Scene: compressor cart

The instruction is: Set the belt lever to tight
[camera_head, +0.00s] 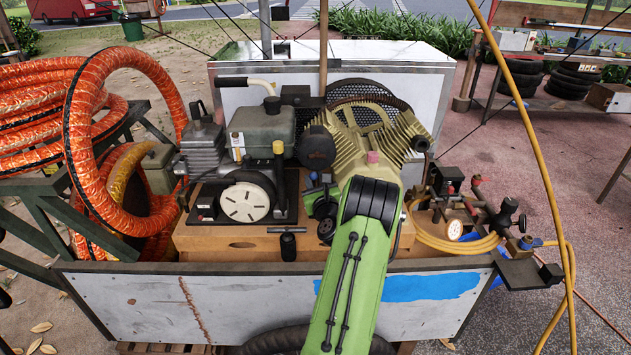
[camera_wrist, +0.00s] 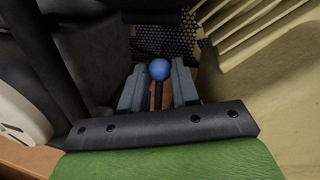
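A lever with a round blue knob (camera_wrist: 160,69) on a dark stem shows in the wrist view. My gripper (camera_wrist: 159,75) is open, with one grey finger on each side of the knob and stem. A narrow gap shows on both sides, so the fingers do not appear to press on it. How deep the knob sits between the fingertips is hard to tell. In the head view my green arm reaches over the cart's front wall to the machinery. The lever's tight and slack positions are not readable.
The tan finned compressor (camera_head: 375,140) stands close on the right, and the engine (camera_head: 265,130) on the left. Black perforated mesh (camera_wrist: 165,40) lies behind the knob. Orange hose coils (camera_head: 85,150) fill the left side. Valves and a gauge (camera_head: 454,229) sit at the right.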

